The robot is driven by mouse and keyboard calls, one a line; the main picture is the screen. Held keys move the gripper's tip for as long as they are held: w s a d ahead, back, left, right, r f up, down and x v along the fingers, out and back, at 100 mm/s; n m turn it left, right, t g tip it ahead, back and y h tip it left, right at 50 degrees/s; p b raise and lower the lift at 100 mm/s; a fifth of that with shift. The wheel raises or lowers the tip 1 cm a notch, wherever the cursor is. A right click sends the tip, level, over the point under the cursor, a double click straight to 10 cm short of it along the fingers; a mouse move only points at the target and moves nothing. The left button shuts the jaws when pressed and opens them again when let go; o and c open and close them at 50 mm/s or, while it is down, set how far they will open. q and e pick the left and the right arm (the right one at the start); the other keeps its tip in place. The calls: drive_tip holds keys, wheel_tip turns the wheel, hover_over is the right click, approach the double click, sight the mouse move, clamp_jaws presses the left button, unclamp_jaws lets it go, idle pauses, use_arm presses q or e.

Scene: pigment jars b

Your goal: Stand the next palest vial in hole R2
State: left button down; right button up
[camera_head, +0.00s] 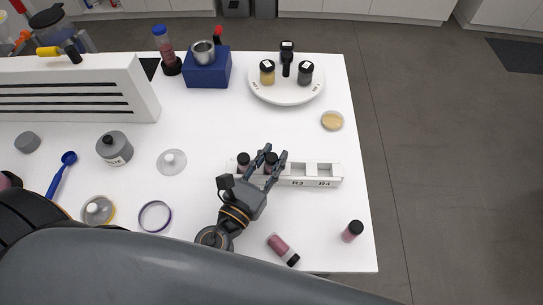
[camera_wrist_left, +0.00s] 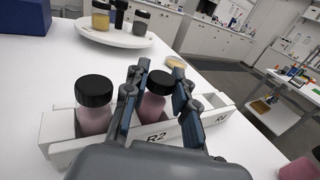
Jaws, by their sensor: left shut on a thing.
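The white rack (camera_head: 333,181) lies across the table, with labels R3 and R4 readable in the head view and R2 in the left wrist view. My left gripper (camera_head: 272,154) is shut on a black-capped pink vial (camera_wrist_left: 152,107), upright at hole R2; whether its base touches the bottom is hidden. Another black-capped pink vial (camera_wrist_left: 94,115) stands in the hole left of it. Holes R3 and R4 look empty. My right gripper is not in view.
A white round plate (camera_head: 287,98) with jars stands behind the rack, beside a blue block (camera_head: 207,72) holding a metal cup. A small yellowish dish (camera_head: 332,121) is near the right edge. A clear lid (camera_head: 172,161) and purple ring (camera_head: 155,216) lie left.

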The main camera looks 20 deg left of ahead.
use_arm(q)
drive_tip(key=shift+f, duration=0.3)
idle(0.6)
drive_tip(key=c, duration=1)
unclamp_jaws()
drive_tip(key=shift+s, duration=0.1)
drive_tip(key=s, duration=0.4)
drive_tip(key=s+a, duration=0.1)
drive_tip(key=s, duration=0.2)
drive_tip(key=s+a, duration=0.1)
drive_tip(key=s, duration=0.3)
drive_tip(key=shift+s+a, duration=0.15)
drive_tip(key=shift+s, duration=0.2)
